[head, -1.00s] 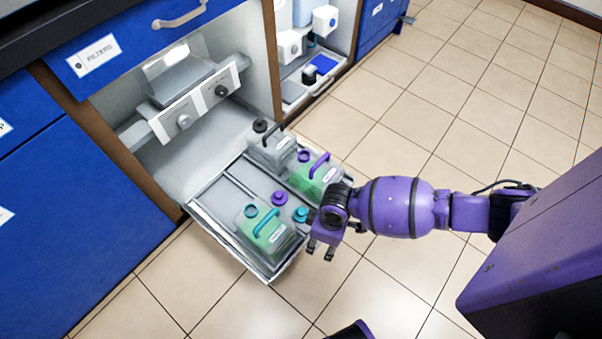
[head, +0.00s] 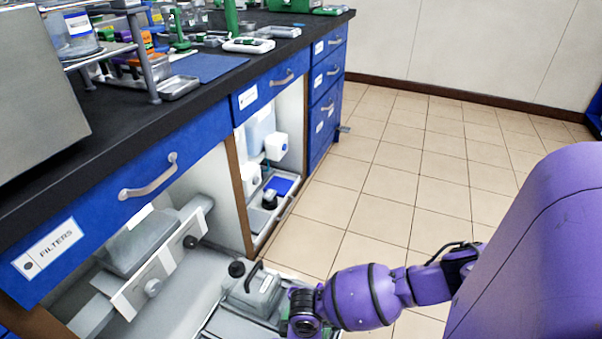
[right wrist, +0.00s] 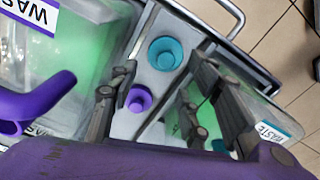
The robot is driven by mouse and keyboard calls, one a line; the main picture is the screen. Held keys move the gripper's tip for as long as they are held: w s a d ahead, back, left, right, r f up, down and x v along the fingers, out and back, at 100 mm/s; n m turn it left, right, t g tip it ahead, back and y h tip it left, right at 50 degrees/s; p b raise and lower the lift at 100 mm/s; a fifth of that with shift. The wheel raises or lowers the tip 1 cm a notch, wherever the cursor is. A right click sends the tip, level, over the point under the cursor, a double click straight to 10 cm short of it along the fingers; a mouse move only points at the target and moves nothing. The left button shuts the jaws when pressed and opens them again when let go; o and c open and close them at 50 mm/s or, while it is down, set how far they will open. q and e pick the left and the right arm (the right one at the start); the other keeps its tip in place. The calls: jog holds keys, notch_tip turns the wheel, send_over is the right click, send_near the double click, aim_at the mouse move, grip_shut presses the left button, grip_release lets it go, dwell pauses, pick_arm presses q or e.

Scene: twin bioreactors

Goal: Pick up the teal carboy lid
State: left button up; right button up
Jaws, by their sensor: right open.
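The teal lid (right wrist: 166,53) lies on the grey tray (right wrist: 150,79) in the right wrist view, open side up. My right gripper (right wrist: 158,86) is open above the tray, its fingers to the left and right, with the teal lid ahead of the gap. A purple lid (right wrist: 139,98) lies nearer, beside the left finger. In the head view my right arm reaches down to the tray, and its fingers and the lids are out of frame. My left gripper is in no view.
A carboy with a purple handle (right wrist: 36,98) stands left of the gripper. Another labelled carboy (right wrist: 262,118) stands at the right, partly behind the fingers. A grey carboy (head: 254,291) stands on the pulled-out tray. Open floor (head: 400,210) lies right of the cabinets.

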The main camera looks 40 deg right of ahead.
jog(key=shift+s+f+b, duration=0.15)
jog(key=shift+f+b, duration=0.2)
jog(key=shift+f, duration=0.6)
jog(key=f, duration=0.1)
jog(key=f+b, duration=0.2)
jog(key=shift+s+d+f, duration=0.1)
jog(key=shift+s+f, duration=0.15)
jog(key=shift+f, duration=0.35)
jog(key=shift+w+r, duration=0.1)
jog(key=shift+r, duration=0.05)
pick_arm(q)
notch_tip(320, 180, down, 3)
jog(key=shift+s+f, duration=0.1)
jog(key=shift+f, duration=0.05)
pick_arm(e)
jog(key=c, duration=0.6)
